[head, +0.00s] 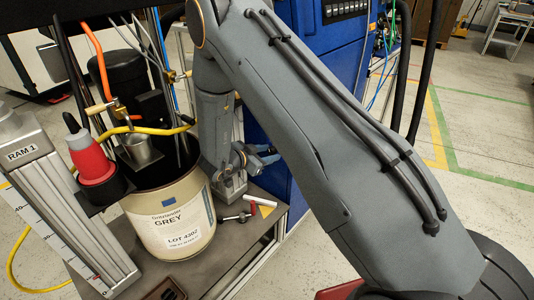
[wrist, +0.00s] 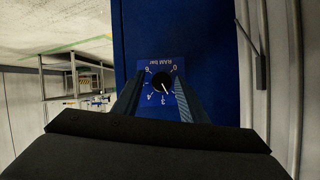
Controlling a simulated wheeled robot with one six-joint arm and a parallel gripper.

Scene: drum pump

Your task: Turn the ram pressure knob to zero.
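The ram pressure knob (wrist: 161,82) is a round black knob on a blue dial plate (wrist: 154,62) in the wrist view. The plate reads "RAM bar", upside down in the picture. The knob's light pointer slants to the lower right, near the 3 side; the exact value is too small to read. My gripper (wrist: 160,80) is open, one finger on each side of the knob in the picture, with a gap showing. Contact cannot be told. In the head view my gripper (head: 265,155) is by the blue cabinet (head: 340,60); the knob is hidden there.
Cables and a yellow hose (head: 150,129) hang at the left.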

